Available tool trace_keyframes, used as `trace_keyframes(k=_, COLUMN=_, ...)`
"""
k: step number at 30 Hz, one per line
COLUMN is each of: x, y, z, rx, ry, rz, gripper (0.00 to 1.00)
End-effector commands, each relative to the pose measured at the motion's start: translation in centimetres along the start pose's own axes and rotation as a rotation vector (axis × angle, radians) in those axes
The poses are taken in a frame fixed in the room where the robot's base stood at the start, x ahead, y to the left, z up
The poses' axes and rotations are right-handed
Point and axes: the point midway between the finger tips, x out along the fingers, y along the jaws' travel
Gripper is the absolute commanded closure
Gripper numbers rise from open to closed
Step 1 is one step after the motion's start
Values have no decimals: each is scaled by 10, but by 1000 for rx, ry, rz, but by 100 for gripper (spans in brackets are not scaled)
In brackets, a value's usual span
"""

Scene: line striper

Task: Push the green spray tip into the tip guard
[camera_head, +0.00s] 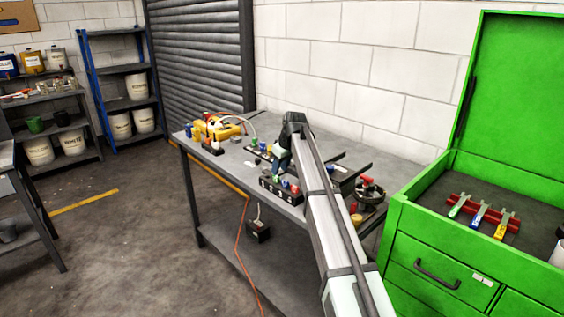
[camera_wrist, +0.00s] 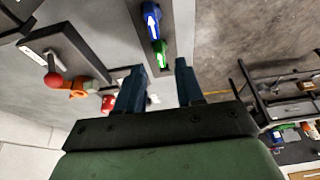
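My gripper (camera_wrist: 160,65) is open in the wrist view, its two dark blue fingers apart. A green tip (camera_wrist: 158,47) with a white arrow shows just beyond the gap between the fingertips, on a grey strip (camera_wrist: 178,22) beside a blue tip (camera_wrist: 151,18) with a white arrow. I see no finger closed on it; whether one touches it I cannot tell. An orange part (camera_wrist: 82,90) with red beside it, left of the fingers, may be the tip guard; I cannot be sure. In the head view my gripper (camera_head: 280,163) is over the workbench, and my arm hides part of the bench.
The grey workbench (camera_head: 225,160) carries a yellow machine (camera_head: 216,127) at its left end and a dark block (camera_head: 270,187) with coloured pieces near its front edge. A red ball knob (camera_wrist: 53,80) stands left of the fingers. A green tool chest (camera_head: 410,215) stands at the right.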

Motion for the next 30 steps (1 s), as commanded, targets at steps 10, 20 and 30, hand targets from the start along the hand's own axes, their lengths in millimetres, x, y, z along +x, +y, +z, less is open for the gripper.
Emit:
trace_keyframes(k=10, x=32, y=0, z=0, rx=0, ry=-1, rz=-1, gripper=63)
trace_keyframes(k=20, x=46, y=0, z=0, rx=0, ry=1, rz=0, gripper=63)
trace_keyframes(k=30, x=46, y=0, z=0, rx=0, ry=1, rz=0, gripper=63)
